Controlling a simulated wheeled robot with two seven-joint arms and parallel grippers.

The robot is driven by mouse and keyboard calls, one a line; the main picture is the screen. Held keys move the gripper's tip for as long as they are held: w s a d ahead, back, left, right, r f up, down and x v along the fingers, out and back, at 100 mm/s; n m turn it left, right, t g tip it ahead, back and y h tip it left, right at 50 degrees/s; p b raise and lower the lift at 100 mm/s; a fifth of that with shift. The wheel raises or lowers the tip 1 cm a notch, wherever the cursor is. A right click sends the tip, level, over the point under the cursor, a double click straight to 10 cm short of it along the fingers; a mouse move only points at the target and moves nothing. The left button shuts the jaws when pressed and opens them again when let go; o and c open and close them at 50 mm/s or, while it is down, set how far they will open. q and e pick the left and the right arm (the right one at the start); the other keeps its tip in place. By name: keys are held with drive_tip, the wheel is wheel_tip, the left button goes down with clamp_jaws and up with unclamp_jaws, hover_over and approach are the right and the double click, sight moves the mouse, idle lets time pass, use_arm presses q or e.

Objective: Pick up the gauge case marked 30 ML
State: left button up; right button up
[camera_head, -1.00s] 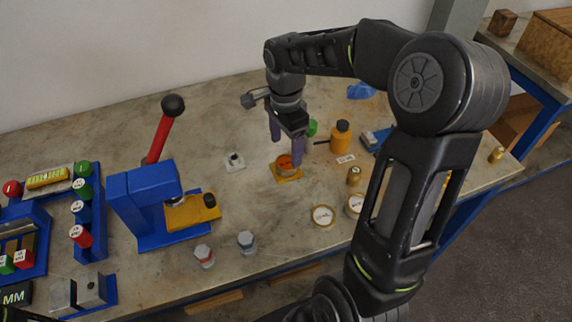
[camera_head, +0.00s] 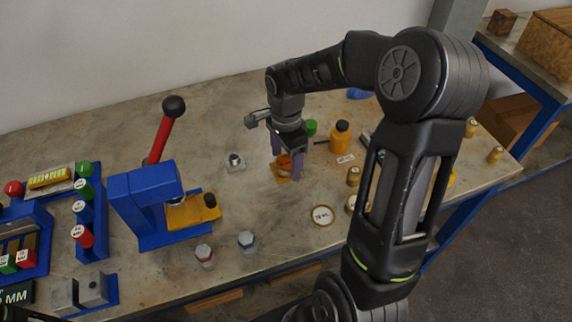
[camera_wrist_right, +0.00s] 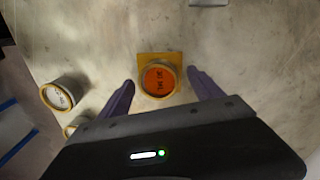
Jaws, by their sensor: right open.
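A round gauge case (camera_head: 283,161) with an orange face sits on a small yellow plate (camera_head: 281,179). It also shows in the right wrist view (camera_wrist_right: 158,80), with dark marking too small to read surely. My right gripper (camera_head: 286,162) is open, pointing down over this case. In the right wrist view its two purple fingers (camera_wrist_right: 160,82) stand to either side of the case, with a gap on both sides. A white-faced case (camera_head: 323,215) lies nearer the table's front edge, its mark ending in ML.
A blue press (camera_head: 142,200) with a red lever stands to the left. An orange bottle (camera_head: 340,137) and a green item (camera_head: 311,127) stand behind the gripper. My right arm hides part of the table's right side.

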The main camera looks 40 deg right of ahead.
drive_tip(key=shift+c, duration=0.4)
clamp_jaws()
idle(0.4)
